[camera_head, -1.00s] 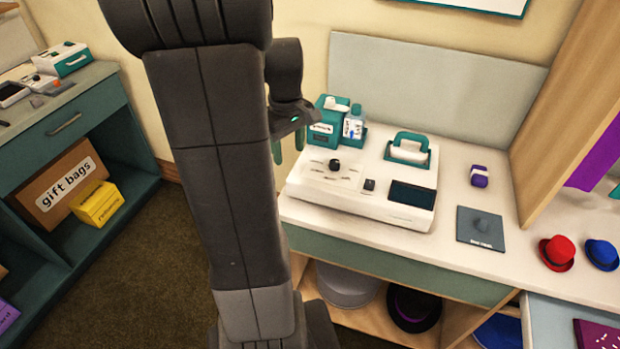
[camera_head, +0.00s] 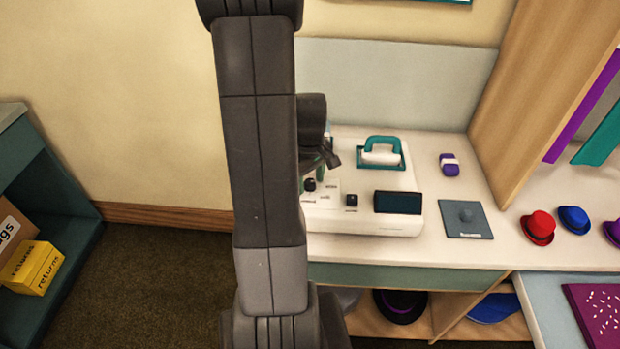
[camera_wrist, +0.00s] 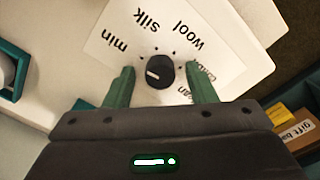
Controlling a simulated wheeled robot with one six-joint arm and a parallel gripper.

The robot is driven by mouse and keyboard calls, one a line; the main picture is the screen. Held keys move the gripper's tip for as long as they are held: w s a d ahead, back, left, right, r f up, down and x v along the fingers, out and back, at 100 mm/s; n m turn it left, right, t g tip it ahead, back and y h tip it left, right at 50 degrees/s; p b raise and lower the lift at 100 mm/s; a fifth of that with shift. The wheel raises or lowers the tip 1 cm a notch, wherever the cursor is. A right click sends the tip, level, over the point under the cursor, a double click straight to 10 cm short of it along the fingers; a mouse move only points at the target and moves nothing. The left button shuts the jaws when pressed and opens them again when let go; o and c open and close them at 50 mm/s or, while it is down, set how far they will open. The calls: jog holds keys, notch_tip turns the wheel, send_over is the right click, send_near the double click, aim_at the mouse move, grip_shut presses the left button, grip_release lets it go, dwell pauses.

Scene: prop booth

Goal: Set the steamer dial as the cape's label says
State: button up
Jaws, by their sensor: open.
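The white steamer (camera_head: 385,222) stands on the counter. It has a dark screen (camera_head: 397,202) and a teal-handled iron-like piece (camera_head: 382,152) on top. Its black dial (camera_head: 309,185) also shows in the wrist view (camera_wrist: 166,79). The label plate (camera_wrist: 105,62) reads "min", "silk" and "wool"; other words are partly hidden by my right finger. My gripper (camera_wrist: 160,70) is open, with one green finger on each side of the dial. I cannot tell whether they touch it. No cape label is readable.
Small red (camera_head: 537,227) and blue (camera_head: 574,219) hats stand farther right. A wooden partition (camera_head: 535,95) rises behind them. My arm hides the counter's left end.

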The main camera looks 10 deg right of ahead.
jog(key=shift+c, duration=0.4)
jog(key=c, duration=0.9)
jog(key=shift+m, duration=0.3)
jog(key=m+b, duration=0.1)
jog(key=m, duration=0.3)
jog(key=shift+m, duration=0.3)
jog(key=shift+m+b, duration=0.65)
jog(key=shift+m, duration=1.55)
jog(key=o, duration=1)
